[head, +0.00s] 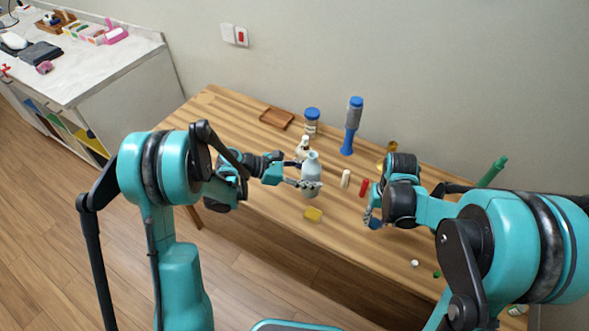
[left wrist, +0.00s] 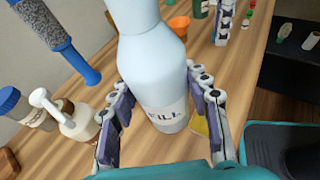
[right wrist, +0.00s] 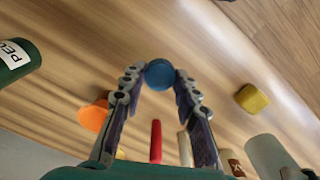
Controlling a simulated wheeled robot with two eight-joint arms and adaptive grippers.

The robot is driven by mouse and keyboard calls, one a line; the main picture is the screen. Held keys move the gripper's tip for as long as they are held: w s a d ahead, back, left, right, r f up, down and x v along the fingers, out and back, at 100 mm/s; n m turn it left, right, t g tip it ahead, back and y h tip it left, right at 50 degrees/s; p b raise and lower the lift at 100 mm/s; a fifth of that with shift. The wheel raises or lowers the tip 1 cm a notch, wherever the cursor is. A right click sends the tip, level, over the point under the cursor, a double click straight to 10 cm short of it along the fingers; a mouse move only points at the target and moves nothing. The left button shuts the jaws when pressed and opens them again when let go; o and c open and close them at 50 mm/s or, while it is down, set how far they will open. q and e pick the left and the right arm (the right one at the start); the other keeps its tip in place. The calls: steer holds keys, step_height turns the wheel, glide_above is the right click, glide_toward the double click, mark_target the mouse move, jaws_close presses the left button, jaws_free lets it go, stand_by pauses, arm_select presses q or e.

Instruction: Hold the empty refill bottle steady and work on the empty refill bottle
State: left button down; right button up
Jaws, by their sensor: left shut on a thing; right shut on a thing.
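My left gripper (head: 303,184) is shut around the bottle's lower body, one finger on each side. My right gripper (head: 370,216) is to the right of the bottle and apart from it. It is shut on a small round blue thing (right wrist: 159,74), held between the fingertips and seen end-on. That blue thing also shows in the head view (head: 376,224).
A white pump bottle (head: 303,146), a blue-lidded jar (head: 311,121) and a tall blue brush-like thing (head: 351,125) stand behind. A cream cylinder (head: 346,178) and red cylinder (head: 365,187) stand between the grippers. A yellow block (head: 313,214) lies in front. An orange cup (right wrist: 93,115) is nearby.

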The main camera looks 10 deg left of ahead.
stand_by(0.3)
steer(key=w+a+r+n, duration=0.1)
steer(key=w+a+r, duration=0.75)
steer(key=r, duration=0.25)
step_height(320, 180, up, 14)
steer(key=f+n, duration=0.1)
glide_above(317, 155)
steer(key=shift+r, duration=0.25)
steer(key=shift+f, duration=2.05)
